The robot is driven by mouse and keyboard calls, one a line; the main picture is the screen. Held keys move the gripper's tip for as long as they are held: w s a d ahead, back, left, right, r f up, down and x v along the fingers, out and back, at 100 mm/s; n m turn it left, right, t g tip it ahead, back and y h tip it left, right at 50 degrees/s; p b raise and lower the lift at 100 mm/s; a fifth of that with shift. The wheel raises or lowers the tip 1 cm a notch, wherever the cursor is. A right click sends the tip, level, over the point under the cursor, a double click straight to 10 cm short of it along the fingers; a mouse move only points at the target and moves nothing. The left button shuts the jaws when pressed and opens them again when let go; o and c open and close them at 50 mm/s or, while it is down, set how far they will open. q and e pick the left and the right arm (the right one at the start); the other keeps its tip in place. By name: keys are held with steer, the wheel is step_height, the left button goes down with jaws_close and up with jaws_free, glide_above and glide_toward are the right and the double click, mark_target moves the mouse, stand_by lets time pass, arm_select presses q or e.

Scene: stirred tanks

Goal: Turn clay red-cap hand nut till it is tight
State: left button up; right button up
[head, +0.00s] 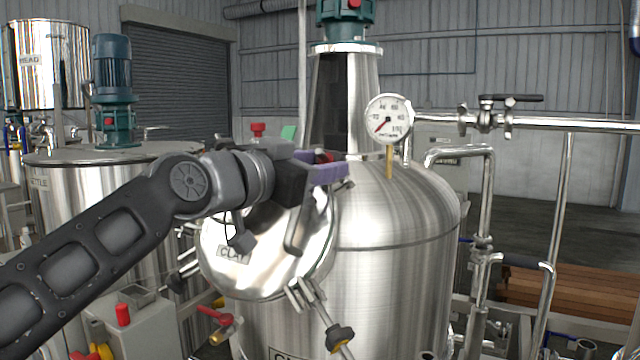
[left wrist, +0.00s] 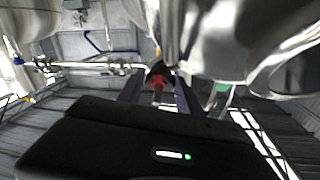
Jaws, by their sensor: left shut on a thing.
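The round steel lid (head: 265,250) with a CLAY label is on the front of the large steel tank (head: 390,215). My left gripper (head: 328,168), with purple fingers, is at the lid's upper right edge. A red-capped hand nut (head: 322,156) shows in part between its fingers. The nut also shows in the left wrist view (left wrist: 158,81), between the purple fingers of the left gripper (left wrist: 160,90). The gripper is shut on it. My fingers and wrist hide most of the nut and its bolt. My right gripper is not in view.
A dark-capped hand nut (head: 340,337) sits on a swing bolt at the lid's lower right. A pressure gauge (head: 389,118) stands just right of my gripper. Steel pipes (head: 560,124) run along the right. A kettle tank (head: 90,205) stands at the left.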

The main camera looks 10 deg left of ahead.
arm_select(q)
steer(key=shift+w+a+f+m+g+h+b, duration=0.15)
steer(key=shift+m+g+h+b, duration=0.1)
steer(key=shift+m+b, duration=0.25)
steer(key=shift+s+f+m+g+h+b, duration=0.15)
steer(key=shift+m+h+b, duration=0.1)
steer(key=shift+m+b, duration=0.25)
steer(key=shift+w+r+m+g, duration=0.2)
steer(key=shift+m+g, duration=0.1)
steer(key=shift+m, duration=0.3)
steer(key=shift+r+m+h, duration=0.2)
steer(key=shift+m+h, duration=0.2)
steer(key=shift+m, duration=0.2)
steer(key=m+g+p, duration=0.1)
steer(key=m, duration=0.1)
steer(key=m+g+h+p, duration=0.1)
steer(key=m, duration=0.1)
steer(key=shift+a+r+g, duration=0.2)
steer(key=shift+r+g, duration=0.15)
steer(key=shift+g, duration=0.05)
steer(key=shift+w+f+m+g+p, duration=0.1)
steer(key=shift+m+g+p, duration=0.7)
steer(key=shift+m+p, duration=0.65)
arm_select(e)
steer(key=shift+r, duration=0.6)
arm_select(q)
steer(key=o, duration=1.4)
steer(key=shift+a, duration=0.1)
